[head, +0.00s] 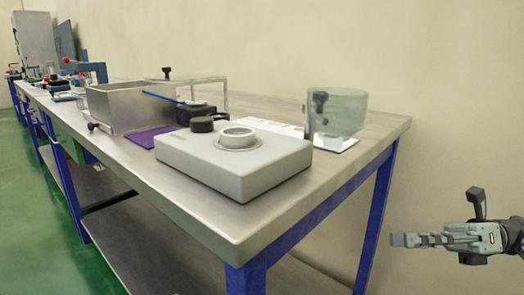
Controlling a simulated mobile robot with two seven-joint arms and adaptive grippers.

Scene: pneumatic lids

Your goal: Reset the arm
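My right gripper (398,240) is at the lower right, off the right end of the workbench and below the height of its top. Its fingers point left and I see them nearly edge-on, so the gap between them does not show. No object shows at its fingertips, and it touches nothing that I can see. My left gripper and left arm are not in this view.
The metal workbench (185,193) has blue legs. On it are a grey box with a round ring (275,160), a metal bin (115,108), a purple mat (146,139) and a clear greenish container (345,112). The bench's right leg (376,215) stands left of my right gripper.

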